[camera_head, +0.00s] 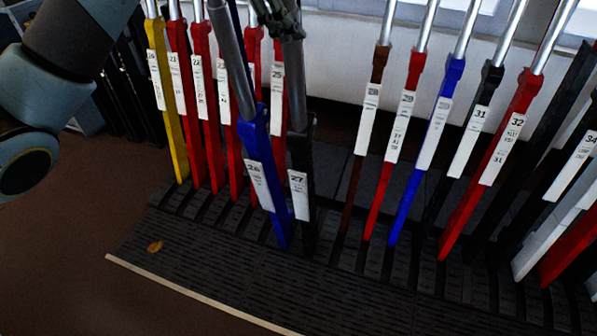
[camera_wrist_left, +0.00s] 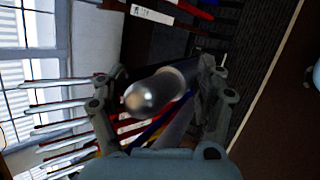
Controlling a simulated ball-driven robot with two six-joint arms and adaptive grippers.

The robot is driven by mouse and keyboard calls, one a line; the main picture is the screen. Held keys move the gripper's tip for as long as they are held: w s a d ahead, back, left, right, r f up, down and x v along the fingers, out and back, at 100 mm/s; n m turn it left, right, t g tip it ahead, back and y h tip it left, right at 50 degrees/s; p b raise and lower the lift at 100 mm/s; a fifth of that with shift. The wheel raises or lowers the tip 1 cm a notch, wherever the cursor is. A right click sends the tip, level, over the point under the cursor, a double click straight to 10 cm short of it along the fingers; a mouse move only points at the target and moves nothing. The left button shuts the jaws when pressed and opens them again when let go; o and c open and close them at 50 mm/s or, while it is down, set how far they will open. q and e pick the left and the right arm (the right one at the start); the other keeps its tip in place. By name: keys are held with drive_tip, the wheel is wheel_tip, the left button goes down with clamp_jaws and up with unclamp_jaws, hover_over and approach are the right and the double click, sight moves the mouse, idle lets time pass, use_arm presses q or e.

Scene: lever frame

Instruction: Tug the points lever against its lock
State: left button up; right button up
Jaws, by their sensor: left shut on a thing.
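The black lever 27 (camera_head: 299,180) has a white number plate and a bare metal handle. Its plate sits lower in the head view than those of most neighbours, and it leans out toward me. My left gripper (camera_head: 277,14) is at its top, at the upper edge of the head view, shut on the handle. In the left wrist view, the rounded metal handle end (camera_wrist_left: 150,95) lies between the fingers of my left gripper (camera_wrist_left: 160,98). The blue lever 26 (camera_head: 262,150) stands just left of lever 27 and also leans out of the row. My right gripper is not in view.
Red levers and a yellow lever (camera_head: 178,130) stand to the left. A brown lever (camera_head: 361,150), red lever 29, a blue lever (camera_head: 422,165) and others stand to the right. A ribbed black floor plate (camera_head: 200,265) lies in front, with a small brown leaf (camera_head: 155,246) on it.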

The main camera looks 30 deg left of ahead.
use_arm(q)
drive_tip(key=shift+w+r, duration=0.15)
drive_tip(key=shift+r, duration=0.15)
drive_tip(key=shift+c, duration=1)
drive_tip(key=shift+a+r, duration=0.1)
drive_tip(key=o, duration=0.3)
drive_tip(key=shift+w+a+r, duration=0.15)
drive_tip(key=shift+w+r, duration=0.05)
drive_tip(key=shift+w, duration=0.25)
drive_tip(key=o, duration=1.1)
drive_tip(key=shift+w+f, duration=0.25)
drive_tip(key=shift+w, duration=0.1)
drive_tip(key=shift+s, duration=0.1)
